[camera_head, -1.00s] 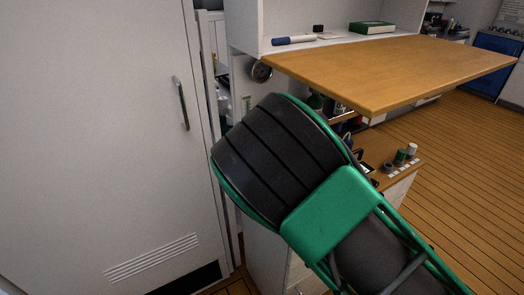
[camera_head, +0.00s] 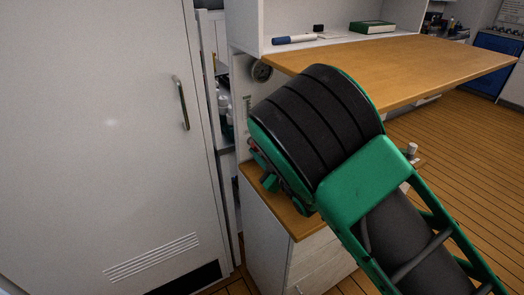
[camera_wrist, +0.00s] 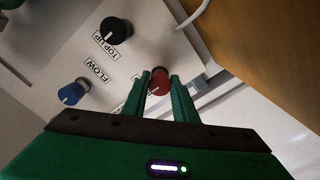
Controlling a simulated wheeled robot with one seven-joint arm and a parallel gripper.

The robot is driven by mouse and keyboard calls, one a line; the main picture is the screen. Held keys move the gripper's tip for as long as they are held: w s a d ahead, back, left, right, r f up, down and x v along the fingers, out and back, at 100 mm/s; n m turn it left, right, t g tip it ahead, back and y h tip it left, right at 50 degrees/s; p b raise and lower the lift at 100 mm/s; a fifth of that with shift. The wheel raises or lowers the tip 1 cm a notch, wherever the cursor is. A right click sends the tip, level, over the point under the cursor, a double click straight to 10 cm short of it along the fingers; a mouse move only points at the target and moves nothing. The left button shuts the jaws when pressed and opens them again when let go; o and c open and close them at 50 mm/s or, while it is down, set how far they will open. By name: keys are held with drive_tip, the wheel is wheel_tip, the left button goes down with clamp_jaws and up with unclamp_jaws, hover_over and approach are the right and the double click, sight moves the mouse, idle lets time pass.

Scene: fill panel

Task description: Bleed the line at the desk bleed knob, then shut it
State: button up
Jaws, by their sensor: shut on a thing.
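A red knob (camera_wrist: 159,82) sits on the pale panel (camera_wrist: 60,45) in the wrist view. My gripper (camera_wrist: 160,77) is shut on this knob, with one green finger on each side of it. Its label is mostly covered by the left finger, so I cannot read it. A black knob (camera_wrist: 116,29) labelled TOP UP is at the upper left, and a blue knob (camera_wrist: 72,94) labelled FLOW is at the far left. In the head view my own arm hides the knobs and the fingertips.
A wooden shelf top (camera_head: 400,70) juts out above and right of my arm. A lower cabinet (camera_head: 275,245) stands below my wrist. A white door (camera_head: 100,130) with a handle is on the left. Open floor lies at right.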

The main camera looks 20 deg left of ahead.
drive_tip(key=shift+w+d+f, duration=0.15)
drive_tip(key=shift+d+f, duration=0.05)
drive_tip(key=shift+d, duration=0.05)
drive_tip(key=o, duration=1)
drive_tip(key=shift+a, duration=0.1)
drive_tip(key=shift+r, duration=0.1)
drive_tip(key=shift+v, duration=5.45)
